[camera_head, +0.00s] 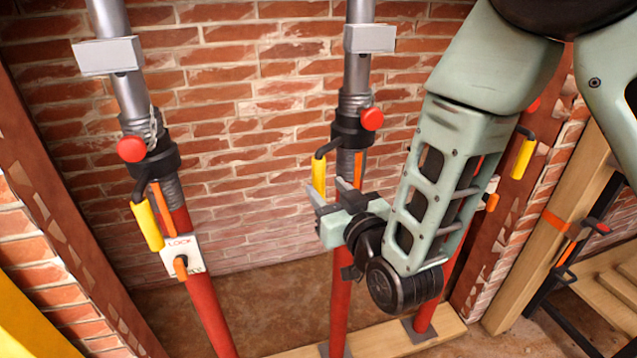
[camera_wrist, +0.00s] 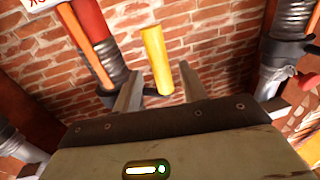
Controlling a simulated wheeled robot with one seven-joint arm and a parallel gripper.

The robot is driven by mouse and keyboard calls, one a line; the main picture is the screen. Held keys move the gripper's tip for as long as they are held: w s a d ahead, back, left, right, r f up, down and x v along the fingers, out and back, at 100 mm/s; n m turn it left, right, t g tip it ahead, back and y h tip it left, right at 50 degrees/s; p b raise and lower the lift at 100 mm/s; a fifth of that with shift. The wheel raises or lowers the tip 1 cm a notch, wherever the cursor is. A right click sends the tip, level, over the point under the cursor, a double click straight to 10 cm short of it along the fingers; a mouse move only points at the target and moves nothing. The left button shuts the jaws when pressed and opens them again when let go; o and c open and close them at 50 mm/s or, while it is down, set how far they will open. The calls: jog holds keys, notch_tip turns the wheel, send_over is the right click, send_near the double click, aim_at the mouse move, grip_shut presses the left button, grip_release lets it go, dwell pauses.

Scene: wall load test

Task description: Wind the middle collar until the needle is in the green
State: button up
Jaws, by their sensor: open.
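The middle prop has a black collar (camera_head: 350,130) on a grey threaded section, with a red knob (camera_head: 372,118) at its right. A cranked yellow handle (camera_head: 318,175) hangs from the collar's left side. My gripper (camera_head: 330,189) is open and empty, right at this handle's lower end. In the wrist view the yellow handle (camera_wrist: 157,60) shows beyond and between my two fingers (camera_wrist: 158,82); I cannot tell whether they touch it. The middle prop's red tube is partly hidden behind my gripper. A pale box (camera_head: 370,38) sits high on this prop; no needle or green zone is visible.
The left prop (camera_head: 205,290) has its own collar (camera_head: 155,160), yellow handle (camera_head: 147,227) and LOCK plate (camera_head: 182,255). A right prop, mostly behind my arm, has a yellow handle (camera_head: 523,158). A brick wall (camera_head: 260,100) stands close behind. Timber (camera_head: 545,260) stands at the right.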

aim_at(322, 183)
jog(key=shift+x, duration=2.35)
grip_shut()
jog(key=shift+d, duration=0.1)
